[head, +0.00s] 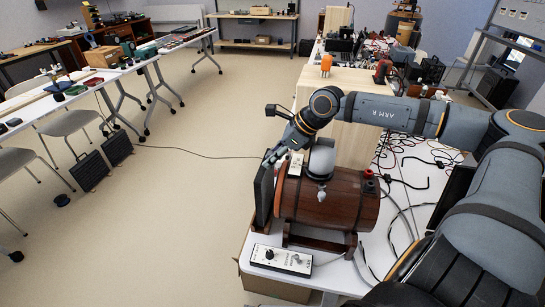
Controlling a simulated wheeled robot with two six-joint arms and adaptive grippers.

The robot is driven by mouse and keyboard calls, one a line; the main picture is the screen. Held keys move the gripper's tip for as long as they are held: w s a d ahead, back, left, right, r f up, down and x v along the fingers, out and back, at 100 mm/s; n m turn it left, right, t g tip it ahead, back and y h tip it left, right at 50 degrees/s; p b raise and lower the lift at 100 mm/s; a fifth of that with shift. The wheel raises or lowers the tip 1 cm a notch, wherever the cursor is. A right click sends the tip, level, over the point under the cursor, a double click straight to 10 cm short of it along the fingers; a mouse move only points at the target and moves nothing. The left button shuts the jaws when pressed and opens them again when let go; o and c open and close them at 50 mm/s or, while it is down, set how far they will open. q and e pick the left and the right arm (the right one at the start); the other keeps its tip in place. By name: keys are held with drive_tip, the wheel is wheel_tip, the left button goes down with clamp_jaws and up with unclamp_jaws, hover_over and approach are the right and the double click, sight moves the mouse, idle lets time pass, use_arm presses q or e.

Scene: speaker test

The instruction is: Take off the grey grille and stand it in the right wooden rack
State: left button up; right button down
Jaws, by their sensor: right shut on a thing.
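A dark, thin panel, the grille (263,193), stands upright at the left end of a brown wooden barrel-shaped speaker (335,200). It looks nearly black and is seen almost edge-on. I cannot tell if it touches the barrel or is slightly apart. My right gripper (272,157) reaches over the barrel from the right and is shut on the grille's top edge. Its fingertips are small and partly hidden by its own body. My left gripper is not in view. I cannot clearly make out a right wooden rack.
The barrel rests on a dark cradle on a white table (345,275). A white control box (281,260) with knobs lies in front. A pale wooden block (352,135) stands behind my arm. Cables (415,160) clutter the right side.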

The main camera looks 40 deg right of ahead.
drive_tip(key=shift+b, duration=0.35)
idle(0.6)
drive_tip(key=shift+f+b, duration=0.5)
drive_tip(key=shift+b, duration=0.05)
idle(0.3)
drive_tip(key=c, duration=1.1)
unclamp_jaws()
drive_tip(key=shift+r, duration=0.4)
wheel_tip(320, 180, up, 9)
drive_tip(key=shift+r, duration=0.15)
